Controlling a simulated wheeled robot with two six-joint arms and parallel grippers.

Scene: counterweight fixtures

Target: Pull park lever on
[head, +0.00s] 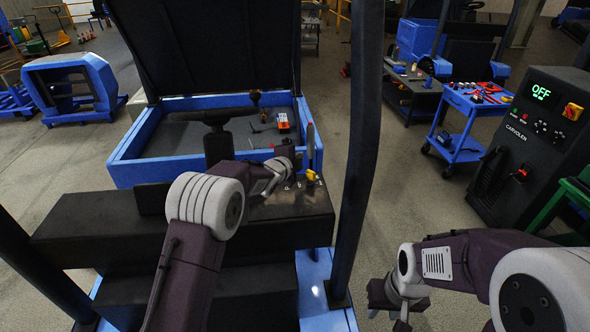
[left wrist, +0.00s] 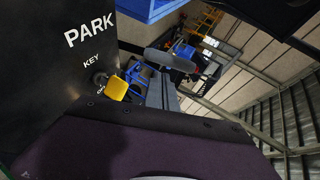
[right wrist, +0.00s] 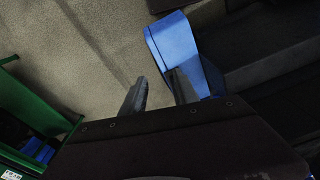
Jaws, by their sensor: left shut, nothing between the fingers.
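An upright grey lever (head: 310,142), which looks like the park lever, stands at the right end of the dark console (head: 305,205). My left gripper (head: 291,154) is shut and empty, just left of the lever in the head view. I cannot tell whether they touch. A yellow key (head: 311,175) sits at the lever's foot. In the left wrist view, the key (left wrist: 117,88) is on a black panel (left wrist: 60,90) marked PARK and KEY, left of the shut fingers (left wrist: 162,93). My right gripper (head: 390,300) hangs low at right, open and empty; its fingers (right wrist: 155,92) are apart.
A dark post (head: 358,150) stands between my arms. A black cabinet reading OFF (head: 530,140) and a blue cart (head: 465,125) stand at right. The floor between is clear.

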